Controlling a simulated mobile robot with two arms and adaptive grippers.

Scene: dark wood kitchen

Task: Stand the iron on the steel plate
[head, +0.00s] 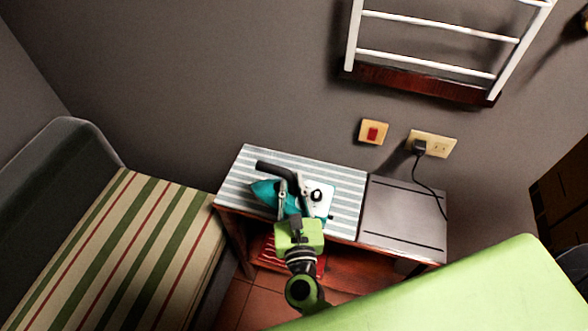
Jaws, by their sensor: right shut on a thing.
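The teal and white iron (265,190) has a dark handle and is at the striped left part of a small wooden table. My right gripper (297,187) is over the iron with its fingers closed on it. The gripper hides part of the iron, and I cannot tell whether the iron touches the striped cover (345,205). The grey steel plate (405,212) lies flat on the right part of the table, with dark lines along two edges, and nothing stands on it. My left gripper is not in view.
A striped sofa seat (135,250) stands left of the table. A black cord (427,183) runs from the wall socket (440,145) to the plate's right side. A red switch (373,132) and a white rack (430,45) are on the wall. A red slatted thing (276,258) is below the tabletop.

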